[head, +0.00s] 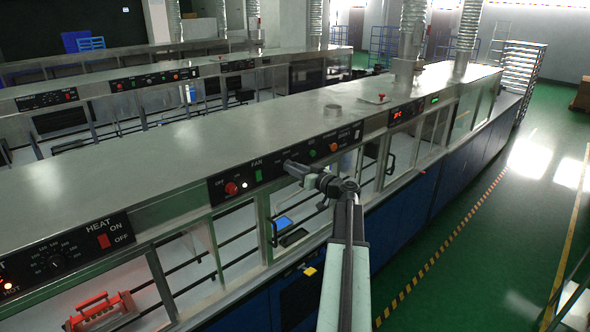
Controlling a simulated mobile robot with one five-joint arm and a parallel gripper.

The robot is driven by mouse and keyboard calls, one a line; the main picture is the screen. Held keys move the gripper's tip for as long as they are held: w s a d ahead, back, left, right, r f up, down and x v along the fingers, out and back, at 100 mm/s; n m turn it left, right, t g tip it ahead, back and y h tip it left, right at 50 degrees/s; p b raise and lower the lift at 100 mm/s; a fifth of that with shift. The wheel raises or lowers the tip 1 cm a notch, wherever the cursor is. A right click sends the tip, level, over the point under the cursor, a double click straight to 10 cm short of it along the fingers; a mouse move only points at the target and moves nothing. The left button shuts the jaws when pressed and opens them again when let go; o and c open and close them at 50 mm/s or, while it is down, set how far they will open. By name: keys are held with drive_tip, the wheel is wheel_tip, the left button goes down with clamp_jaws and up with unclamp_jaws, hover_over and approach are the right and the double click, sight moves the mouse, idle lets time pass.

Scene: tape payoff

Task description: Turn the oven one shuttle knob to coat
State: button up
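A long grey metal oven line with a black control panel (222,187) on its front edge runs across the head view. The panel carries small buttons, lights and labels; FAN is readable, but I cannot make out a shuttle label. I cannot tell whether the fingers are open or shut.
A HEAT panel (70,248) with a round dial and red switch is at lower left. Glass doors with handles are below the panels. A red-handled tool (100,310) lies inside at lower left. A similar line stands behind. The green floor (480,230) at right is largely clear.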

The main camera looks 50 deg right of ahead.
clamp_jaws()
drive_tip(key=m+b, duration=0.1)
drive_tip(key=m, duration=1)
drive_tip(key=shift+a+m+t, duration=0.15)
drive_tip(key=shift+m+t, duration=0.15)
drive_tip(key=shift+m, duration=0.1)
idle(0.4)
drive_tip(key=o, duration=0.7)
unclamp_jaws()
drive_tip(key=shift+o, duration=0.2)
